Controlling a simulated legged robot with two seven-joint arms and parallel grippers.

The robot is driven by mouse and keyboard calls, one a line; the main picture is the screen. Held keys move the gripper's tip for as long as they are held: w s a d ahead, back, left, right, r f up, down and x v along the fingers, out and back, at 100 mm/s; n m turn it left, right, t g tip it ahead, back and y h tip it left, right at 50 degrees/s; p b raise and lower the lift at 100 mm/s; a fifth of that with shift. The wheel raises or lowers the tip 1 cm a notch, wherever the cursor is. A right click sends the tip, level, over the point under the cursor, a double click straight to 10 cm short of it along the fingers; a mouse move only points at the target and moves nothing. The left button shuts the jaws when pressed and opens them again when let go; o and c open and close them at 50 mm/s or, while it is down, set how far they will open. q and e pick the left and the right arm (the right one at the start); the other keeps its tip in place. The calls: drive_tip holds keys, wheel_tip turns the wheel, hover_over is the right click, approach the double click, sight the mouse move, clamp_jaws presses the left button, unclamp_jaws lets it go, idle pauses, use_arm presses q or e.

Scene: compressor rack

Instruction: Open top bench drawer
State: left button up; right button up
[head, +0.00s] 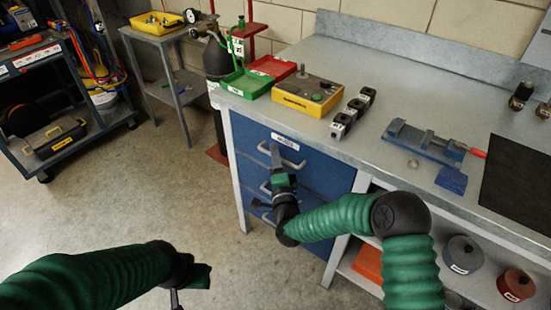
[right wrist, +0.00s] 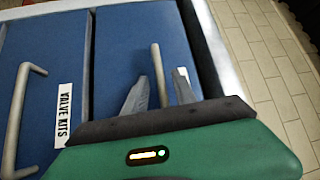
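The blue top bench drawer (head: 310,162) appears shut, flush with the bench front, with a white label above its bar handle (head: 293,162). My right gripper (head: 275,155) is in front of it, at the handle. In the right wrist view, its two grey fingertips (right wrist: 159,82) are apart, with the top drawer's handle (right wrist: 155,60) between them. I cannot tell whether they touch it. The top drawer's label is mostly hidden there by a finger. My left gripper (head: 190,280) is low at the lower left, over the floor, its fingers unclear.
Below is another drawer labelled VALVE KITS (right wrist: 63,115). Open shelves with cans (head: 463,255) are right of the drawers. Floor in front is clear.

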drive_tip(key=shift+a, duration=0.1)
clamp_jaws()
drive_tip(key=shift+s+f, duration=0.1)
drive_tip(key=shift+f, duration=0.05)
idle(1.2)
